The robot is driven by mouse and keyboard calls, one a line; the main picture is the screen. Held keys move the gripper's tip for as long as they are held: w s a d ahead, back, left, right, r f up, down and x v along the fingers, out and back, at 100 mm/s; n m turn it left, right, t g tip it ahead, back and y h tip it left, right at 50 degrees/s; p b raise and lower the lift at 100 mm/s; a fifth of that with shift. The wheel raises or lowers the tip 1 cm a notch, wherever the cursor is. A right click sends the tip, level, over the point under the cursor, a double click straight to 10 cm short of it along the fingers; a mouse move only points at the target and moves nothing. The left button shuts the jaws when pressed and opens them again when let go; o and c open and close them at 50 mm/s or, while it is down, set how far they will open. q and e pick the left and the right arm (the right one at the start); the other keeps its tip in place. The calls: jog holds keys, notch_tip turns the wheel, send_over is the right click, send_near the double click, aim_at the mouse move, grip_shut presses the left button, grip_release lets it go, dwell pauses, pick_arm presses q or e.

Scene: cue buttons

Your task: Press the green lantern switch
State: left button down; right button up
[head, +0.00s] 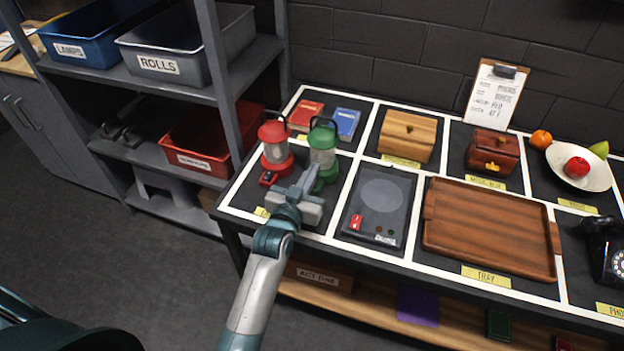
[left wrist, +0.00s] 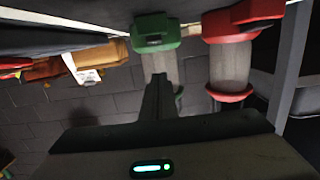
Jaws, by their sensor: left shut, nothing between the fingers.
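The green lantern (head: 323,150) stands upright on the table's left section, just right of the red lantern (head: 275,148). Both have clear bodies and coloured bases. My left gripper (head: 304,186) is shut and empty, in front of the green lantern's base and partly covering it. The switch of the green lantern is hidden behind my gripper in the head view. In the left wrist view, which looks upside down, the green lantern (left wrist: 155,32) is straight ahead of the fingers and the red lantern (left wrist: 235,50) is to its right. I cannot tell whether the fingertips touch it. My right gripper is not seen.
Right of the lanterns lie a grey scale-like device (head: 381,195) and a wooden tray (head: 490,225). A shelf with bins (head: 205,145) stands close on the left.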

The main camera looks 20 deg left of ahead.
pick_arm(q)
notch_tip(320, 180, down, 3)
jog(key=shift+r, duration=0.2)
jog(key=shift+w+f, duration=0.1)
jog(key=shift+f, duration=0.6)
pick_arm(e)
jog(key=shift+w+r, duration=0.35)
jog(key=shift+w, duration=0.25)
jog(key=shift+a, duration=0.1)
pick_arm(q)
jog(key=shift+p, duration=0.35)
jog(key=shift+w+r+p, duration=0.1)
jog(key=shift+p, duration=0.65)
jog(key=shift+f+g, duration=0.25)
jog(key=shift+g, duration=0.05)
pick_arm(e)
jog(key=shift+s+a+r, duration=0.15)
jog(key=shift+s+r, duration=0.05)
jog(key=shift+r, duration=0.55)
pick_arm(q)
jog(key=shift+r, duration=0.15)
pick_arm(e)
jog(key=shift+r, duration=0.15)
